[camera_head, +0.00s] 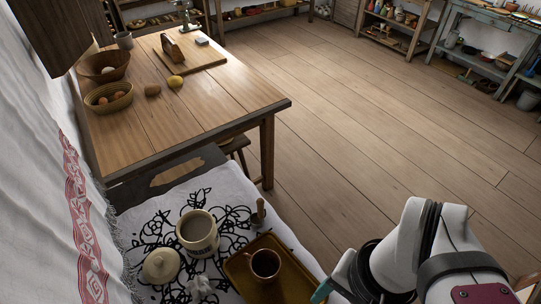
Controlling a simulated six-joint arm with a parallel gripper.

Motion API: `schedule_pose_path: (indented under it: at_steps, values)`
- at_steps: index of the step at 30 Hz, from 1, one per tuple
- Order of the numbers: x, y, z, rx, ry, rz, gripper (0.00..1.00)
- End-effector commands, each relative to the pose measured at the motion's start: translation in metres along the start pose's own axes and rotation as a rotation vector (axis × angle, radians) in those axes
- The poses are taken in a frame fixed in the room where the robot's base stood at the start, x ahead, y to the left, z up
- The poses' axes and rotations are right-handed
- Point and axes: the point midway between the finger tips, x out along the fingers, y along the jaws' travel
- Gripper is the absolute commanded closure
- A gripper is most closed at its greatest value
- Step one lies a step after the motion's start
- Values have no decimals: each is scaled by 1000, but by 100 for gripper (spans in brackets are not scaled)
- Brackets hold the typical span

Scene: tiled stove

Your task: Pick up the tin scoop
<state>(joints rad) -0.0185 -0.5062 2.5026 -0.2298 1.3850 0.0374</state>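I cannot make out a tin scoop for certain. A small dark, narrow object (258,212) at the right edge of the patterned white cloth (228,185) is too small to identify. On the cloth stand a cream crock (197,246), a round pale lid or lidded pot (161,266) and a small white lumpy thing (198,288). A brown tray (238,268) holds a dark brown mug (265,264). My gripper (322,291) shows only a teal tip by the tray's right side. The rest is hidden or cut off, so its opening cannot be seen.
A wooden table (150,125) behind bears two baskets, a board (203,58), a yellow fruit (175,82) and a grey mug (124,40). A white curtain with red trim (80,200) hangs at left. The plank floor (370,130) is open at right.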

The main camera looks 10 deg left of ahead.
Motion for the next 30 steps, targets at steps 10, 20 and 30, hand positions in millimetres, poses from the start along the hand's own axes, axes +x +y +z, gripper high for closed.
schedule_pose_path:
  at_steps: [10,20,30]
  values:
    - [-2,-209,-122,-89,61,118,44]
    - [64,-244,-133,-95,81,132,44]
    - [128,-237,-141,-94,83,129,44]
